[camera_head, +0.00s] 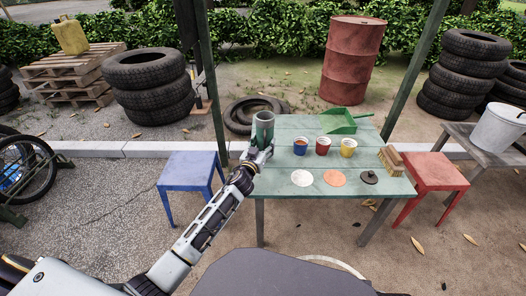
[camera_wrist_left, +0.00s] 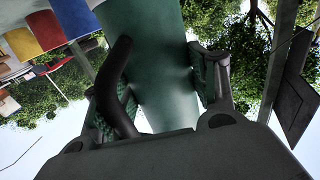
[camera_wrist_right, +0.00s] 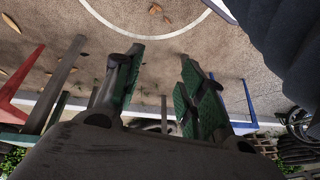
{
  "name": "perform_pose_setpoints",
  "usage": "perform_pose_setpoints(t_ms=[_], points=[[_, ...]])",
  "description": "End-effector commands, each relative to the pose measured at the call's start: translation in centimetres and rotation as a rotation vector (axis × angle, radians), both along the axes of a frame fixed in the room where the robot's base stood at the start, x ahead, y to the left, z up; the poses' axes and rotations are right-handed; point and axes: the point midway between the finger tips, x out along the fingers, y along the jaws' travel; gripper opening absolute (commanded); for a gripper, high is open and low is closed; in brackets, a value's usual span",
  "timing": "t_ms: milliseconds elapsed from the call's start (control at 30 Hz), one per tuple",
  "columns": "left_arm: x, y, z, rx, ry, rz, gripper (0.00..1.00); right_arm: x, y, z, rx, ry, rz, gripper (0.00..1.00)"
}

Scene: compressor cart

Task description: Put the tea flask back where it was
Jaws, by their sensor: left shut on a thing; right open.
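The tea flask (camera_head: 264,128) is a green cylinder with a grey top, upright at the left side of the green slatted table (camera_head: 270,184). My left gripper (camera_head: 258,151) is shut on it from the near side. In the left wrist view the flask (camera_wrist_left: 158,65) fills the space between the finger pads, and its black handle shows beside the left finger. I cannot tell whether its base, hidden by the gripper, touches the table. My right gripper (camera_wrist_right: 158,68) is open and empty above the ground in the right wrist view; the head view does not show it.
On the table stand blue (camera_head: 300,147), red (camera_head: 322,147) and yellow (camera_head: 348,148) cups, white (camera_head: 301,178) and orange (camera_head: 334,179) discs, a black lid (camera_head: 369,178), a green dustpan (camera_head: 343,121) and a brush (camera_head: 391,160). Blue (camera_head: 188,169) and red (camera_head: 434,171) stools flank it.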

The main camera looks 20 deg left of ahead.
Motion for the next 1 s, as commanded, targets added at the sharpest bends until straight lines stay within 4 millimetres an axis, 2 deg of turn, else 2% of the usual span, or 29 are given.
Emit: perform_pose_setpoints(t_ms=[167,233,467,1000], points=[[0.0,0.0,-0.9,0.001,-0.003,-0.001,0.04,0.4,0.3,-0.8,0.017,-0.018,-0.001,0.4],[0.0,0.0,-1.5,0.0,-0.003,-0.001,0.04,0.1,0.6,-2.3,0.029,-0.018,-0.004,0.4],[0.0,-0.1,-3.1,0.0,-0.003,-0.001,0.04,0.4,1.2,-4.2,0.06,-0.048,-0.011,0.4],[0.0,0.0,-3.4,0.0,-0.004,-0.001,0.04,0.6,1.3,-4.5,0.07,-0.061,-0.014,0.4]])
